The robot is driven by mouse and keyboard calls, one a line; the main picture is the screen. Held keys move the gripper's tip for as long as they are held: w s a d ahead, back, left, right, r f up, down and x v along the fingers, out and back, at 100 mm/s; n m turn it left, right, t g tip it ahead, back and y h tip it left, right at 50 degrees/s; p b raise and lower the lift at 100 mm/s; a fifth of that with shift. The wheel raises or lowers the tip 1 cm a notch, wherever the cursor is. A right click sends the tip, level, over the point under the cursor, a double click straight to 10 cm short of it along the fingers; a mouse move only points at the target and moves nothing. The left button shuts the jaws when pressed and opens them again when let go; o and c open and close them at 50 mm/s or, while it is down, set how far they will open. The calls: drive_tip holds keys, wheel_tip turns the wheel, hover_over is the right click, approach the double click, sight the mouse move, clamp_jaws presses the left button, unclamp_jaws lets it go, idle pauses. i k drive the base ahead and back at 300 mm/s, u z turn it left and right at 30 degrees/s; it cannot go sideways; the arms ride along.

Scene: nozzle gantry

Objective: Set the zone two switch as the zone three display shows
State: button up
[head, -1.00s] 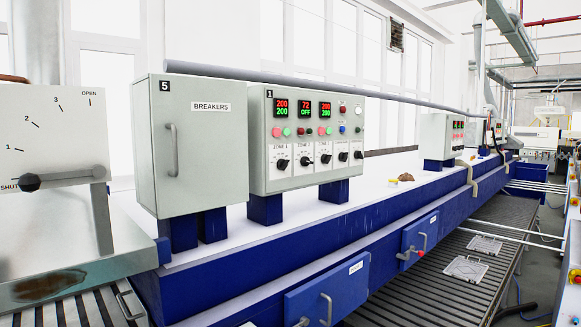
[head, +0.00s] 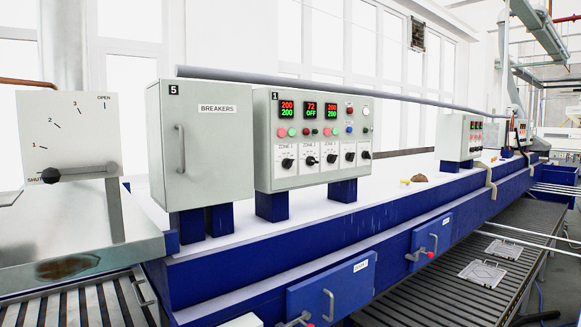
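The grey control panel marked 1 (head: 262,140) stands on blue legs on the long blue machine. In its upper row the left display (head: 287,110) reads 200 over 200. The zone two display (head: 309,111), in the middle, reads 72 over OFF. The zone three display (head: 332,111), to its right, reads 200 over 200. Below, the zone two switch (head: 310,160) is a black rotary knob, second from left. The similar zone three switch (head: 331,158) is beside it. The knobs' settings are too small to read. My gripper is not in view.
A closed BREAKERS cabinet (head: 205,148) marked 5 adjoins the panel's left side. A lever plate (head: 75,125) marked SHUT to OPEN stands at far left. A slatted conveyor (head: 440,275) runs along the front. A small brown lump (head: 421,177) lies on the machine's top.

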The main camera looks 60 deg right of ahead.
sight(310, 161)
drive_tip(key=u, duration=4.75)
drive_tip(key=i, duration=0.1)
drive_tip(key=z, duration=3.25)
drive_tip(key=k, duration=0.65)
drive_tip(key=z, duration=2.15)
